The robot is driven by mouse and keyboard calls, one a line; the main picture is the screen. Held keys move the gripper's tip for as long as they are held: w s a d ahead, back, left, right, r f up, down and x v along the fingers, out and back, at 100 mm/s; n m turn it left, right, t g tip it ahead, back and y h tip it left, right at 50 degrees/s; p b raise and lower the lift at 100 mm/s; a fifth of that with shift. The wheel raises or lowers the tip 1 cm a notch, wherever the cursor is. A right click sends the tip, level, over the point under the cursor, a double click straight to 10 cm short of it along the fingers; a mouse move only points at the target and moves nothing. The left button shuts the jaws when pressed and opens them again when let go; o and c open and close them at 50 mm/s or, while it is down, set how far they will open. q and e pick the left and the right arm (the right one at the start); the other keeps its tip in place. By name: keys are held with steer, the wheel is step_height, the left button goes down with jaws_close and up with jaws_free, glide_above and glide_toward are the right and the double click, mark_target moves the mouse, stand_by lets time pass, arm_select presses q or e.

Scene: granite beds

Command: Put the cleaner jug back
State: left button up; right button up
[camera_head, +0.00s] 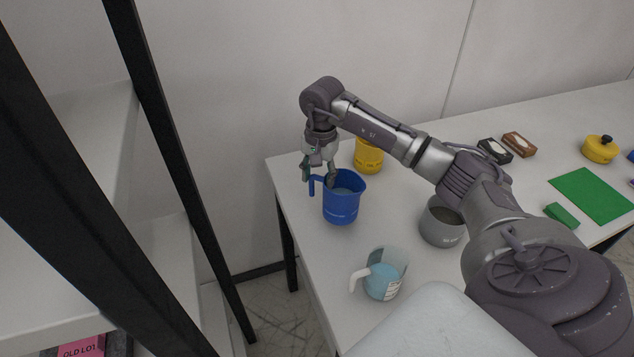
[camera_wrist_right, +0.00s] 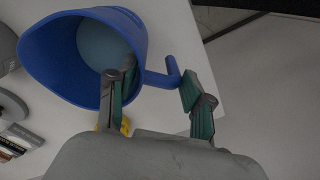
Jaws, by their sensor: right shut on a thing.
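A blue jug (camera_head: 342,204) with pale liquid inside stands upright near the left end of the white table, its handle to the left. My right gripper (camera_head: 319,178) reaches down from above and is shut on this jug at its handle side. In the right wrist view the handle of the blue jug (camera_wrist_right: 70,60) lies between the green-padded fingers (camera_wrist_right: 157,92), one finger by the jug's wall. A clear measuring jug (camera_head: 384,276) with light blue liquid and a white handle stands nearer the front. I cannot read which jug is labelled cleaner. My left gripper is not in view.
A yellow container (camera_head: 368,157) stands just behind the blue jug. A grey pot (camera_head: 440,224) is to the right, under my arm. A black-framed shelf (camera_head: 170,130) with white boards stands at left, a pink box (camera_head: 82,347) low on it. A green mat (camera_head: 592,194) lies far right.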

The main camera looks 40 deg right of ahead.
steer(key=shift+w+a+f, duration=0.1)
steer(key=shift+w+a, duration=0.05)
step_height(320, 180, down, 4)
steer(key=shift+p, duration=0.85)
steer(key=shift+f, duration=0.15)
steer(key=o, duration=1.4)
